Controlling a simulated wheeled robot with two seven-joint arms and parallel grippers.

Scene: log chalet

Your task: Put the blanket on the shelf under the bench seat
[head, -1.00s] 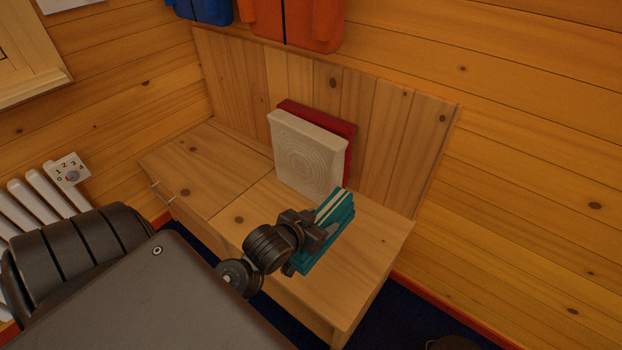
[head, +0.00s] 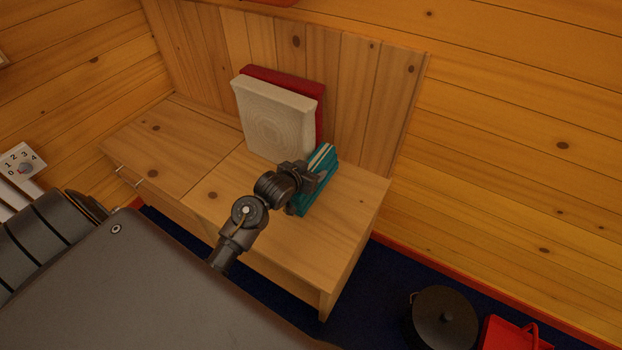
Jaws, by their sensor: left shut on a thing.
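A teal folded blanket (head: 316,191) with pale stripes is held on edge over the right part of the bench seat (head: 343,222). My left gripper (head: 305,183) is shut on it from the left side. I cannot tell whether the blanket touches the seat. The shelf under the seat is hidden behind the bench front and my arm. My right gripper is not in view.
A cream cushion (head: 273,122) and a red cushion (head: 311,84) lean against the bench back. A black lidded pot (head: 443,318) and a red item (head: 512,335) stand on the dark blue floor right of the bench.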

